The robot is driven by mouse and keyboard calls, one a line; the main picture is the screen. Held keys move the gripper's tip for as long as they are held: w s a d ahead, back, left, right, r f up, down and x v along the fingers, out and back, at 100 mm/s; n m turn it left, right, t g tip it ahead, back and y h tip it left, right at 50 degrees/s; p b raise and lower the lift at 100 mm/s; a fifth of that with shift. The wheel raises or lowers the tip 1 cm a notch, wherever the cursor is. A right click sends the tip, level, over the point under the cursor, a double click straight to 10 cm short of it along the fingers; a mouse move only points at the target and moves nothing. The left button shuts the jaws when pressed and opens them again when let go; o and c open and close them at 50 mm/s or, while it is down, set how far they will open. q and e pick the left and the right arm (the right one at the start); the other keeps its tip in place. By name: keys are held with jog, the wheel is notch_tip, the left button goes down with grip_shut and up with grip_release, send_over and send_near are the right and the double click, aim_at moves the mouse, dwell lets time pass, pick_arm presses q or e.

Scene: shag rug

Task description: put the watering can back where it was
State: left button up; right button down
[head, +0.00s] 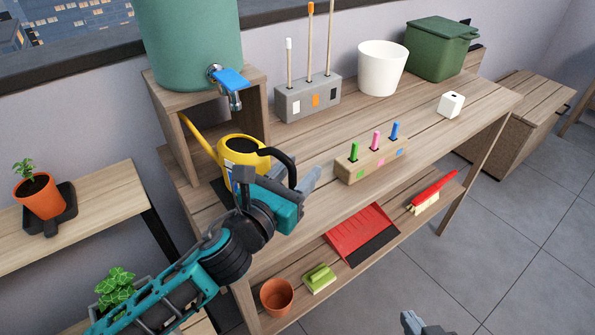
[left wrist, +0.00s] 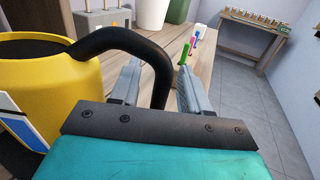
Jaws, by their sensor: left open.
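The yellow watering can (head: 240,152) with a black handle (head: 284,160) stands upright on the wooden bench, by the wooden stand under the blue-handled tap (head: 229,80). Its spout points up and left. My left gripper (head: 308,183) is at the handle side of the can, open. In the left wrist view, the can (left wrist: 42,85) is at the left and its handle (left wrist: 150,62) curves down between the two open fingers (left wrist: 158,88). The lower part of the can is hidden by my gripper in the head view. Only a tip of my right gripper (head: 412,322) shows at the bottom edge.
A green barrel (head: 187,40) sits on the stand (head: 180,105). Nearby on the bench are a block with colored pegs (head: 370,162), a grey tool block (head: 308,100), a white pot (head: 382,68) and a green bin (head: 440,50). The bench front right is mostly clear.

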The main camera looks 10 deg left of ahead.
pick_arm(q)
jog(key=shift+r, duration=0.1)
pick_arm(e)
jog(key=shift+s, duration=0.15)
pick_arm(q)
jog(key=v, duration=1)
jog(key=shift+b, duration=0.3)
jog(key=shift+v, duration=1.05)
pick_arm(e)
jog(key=shift+w+a, duration=0.35)
jog(key=shift+w, duration=0.05)
jog(key=shift+s+d+f, duration=0.1)
jog(key=shift+s, duration=0.05)
